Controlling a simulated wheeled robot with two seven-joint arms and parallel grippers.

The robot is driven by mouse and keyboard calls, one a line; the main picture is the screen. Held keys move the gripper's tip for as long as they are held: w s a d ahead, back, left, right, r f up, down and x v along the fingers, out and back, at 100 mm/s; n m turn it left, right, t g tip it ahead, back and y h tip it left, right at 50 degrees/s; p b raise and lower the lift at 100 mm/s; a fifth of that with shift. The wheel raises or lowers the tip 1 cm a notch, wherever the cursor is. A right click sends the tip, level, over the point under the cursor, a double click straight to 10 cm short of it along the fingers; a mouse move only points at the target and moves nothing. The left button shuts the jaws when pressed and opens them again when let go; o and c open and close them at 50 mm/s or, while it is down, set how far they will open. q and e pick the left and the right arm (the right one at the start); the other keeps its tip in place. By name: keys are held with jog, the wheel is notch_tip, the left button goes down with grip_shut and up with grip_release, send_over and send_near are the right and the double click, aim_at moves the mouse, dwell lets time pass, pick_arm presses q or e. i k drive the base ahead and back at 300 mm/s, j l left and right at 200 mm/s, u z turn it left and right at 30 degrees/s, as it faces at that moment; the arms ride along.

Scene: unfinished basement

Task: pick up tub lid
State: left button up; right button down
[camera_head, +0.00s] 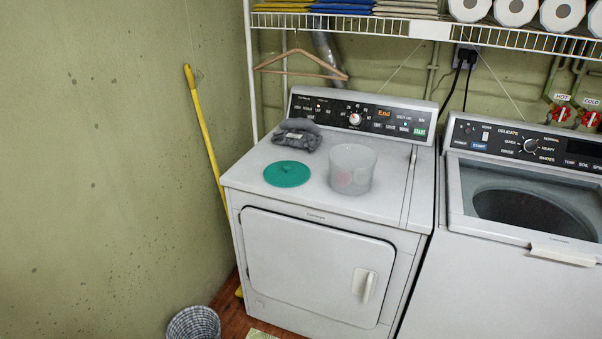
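The tub lid (287,174) is a round, flat teal disc with a small raised knob near its middle. It lies on the left front part of the white dryer top (240,176). The tub (352,169) is a translucent whitish container standing open to the right of the lid, apart from it. Something pinkish shows faintly low inside the tub. Neither of my grippers is in the camera_head view.
An open washer (530,200) stands to the right. A wire shelf (380,28) with a hanger (301,65) hangs above. Bare dryer top lies in front of the lid.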

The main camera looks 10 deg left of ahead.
aim_at(287, 173)
jog(key=i+j+z, duration=0.3)
jog(key=i+j, duration=0.95)
